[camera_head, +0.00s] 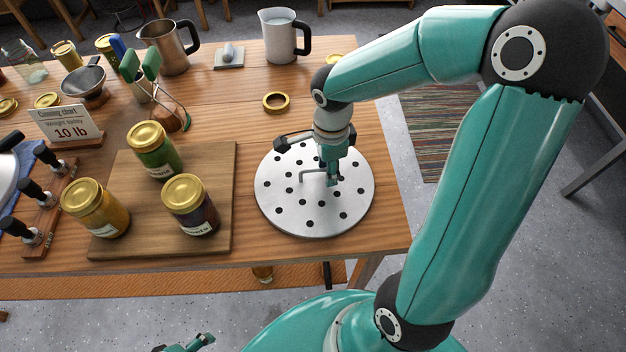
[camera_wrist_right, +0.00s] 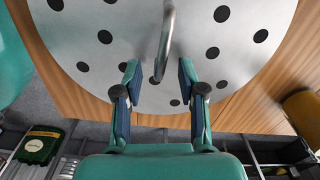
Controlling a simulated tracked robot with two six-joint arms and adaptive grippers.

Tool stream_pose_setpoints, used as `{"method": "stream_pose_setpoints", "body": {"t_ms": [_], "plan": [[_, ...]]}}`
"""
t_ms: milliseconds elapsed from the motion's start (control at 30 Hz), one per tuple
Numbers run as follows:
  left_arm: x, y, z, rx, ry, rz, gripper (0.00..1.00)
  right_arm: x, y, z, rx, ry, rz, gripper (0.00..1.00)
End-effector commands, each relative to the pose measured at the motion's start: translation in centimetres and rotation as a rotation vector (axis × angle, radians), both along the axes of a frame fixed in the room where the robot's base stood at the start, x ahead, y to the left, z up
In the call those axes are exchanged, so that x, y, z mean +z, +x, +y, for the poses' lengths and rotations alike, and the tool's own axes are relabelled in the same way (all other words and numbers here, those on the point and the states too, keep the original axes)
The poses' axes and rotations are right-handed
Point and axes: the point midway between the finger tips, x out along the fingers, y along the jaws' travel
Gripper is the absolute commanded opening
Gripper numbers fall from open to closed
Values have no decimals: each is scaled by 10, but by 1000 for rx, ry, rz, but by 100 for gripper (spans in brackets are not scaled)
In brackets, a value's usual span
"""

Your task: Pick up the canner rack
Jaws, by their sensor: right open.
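The canner rack (camera_head: 282,205) is a round, pale metal disc with many dark holes and a bent wire handle (camera_head: 306,174) standing up from its middle. It lies flat on the right part of the wooden table. My right gripper (camera_head: 333,181) is over the rack, close to the handle. In the right wrist view the fingers of my right gripper (camera_wrist_right: 160,85) are apart and empty, with the rack (camera_wrist_right: 130,20) beyond them. The handle (camera_wrist_right: 166,35) comes down toward the gap between the fingertips. Part of my left gripper (camera_head: 188,345) shows at the bottom edge; its jaws are unclear.
A wooden board (camera_head: 120,180) with filled jars, including a dark one (camera_head: 190,205), is left of the rack. A brass lid ring (camera_head: 276,102) lies behind it. A white pitcher (camera_head: 280,38) stands at the back. The table's right edge is close to the rack.

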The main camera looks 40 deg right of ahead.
Motion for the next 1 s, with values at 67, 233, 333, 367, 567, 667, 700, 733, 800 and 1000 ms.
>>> {"method": "stream_pose_setpoints", "body": {"t_ms": [67,233,333,367,567,667,700,733,800,1000], "plan": [[0,0,0,0,0,0,78,-6,-1,0,0,0,1,40],[0,0,0,0,0,0,78,-7,0,0,0,0,-1,40],[0,0,0,0,0,0,78,-7,0,0,0,0,-1,35],[0,0,0,0,0,0,78,-7,0,0,0,0,-1,30],[0,0,0,0,0,0,78,-7,0,0,-1,0,-1,0],[0,0,0,0,0,0,78,-7,0,0,0,0,-1,0],[0,0,0,0,0,0,78,-7,0,0,0,0,-1,0],[0,0,0,0,0,0,78,-7,0,0,0,0,-1,0],[0,0,0,0,0,0,78,-7,0,0,0,0,-2,0],[0,0,0,0,0,0,78,-6,0,-1,1,-1,-3,0]]}}
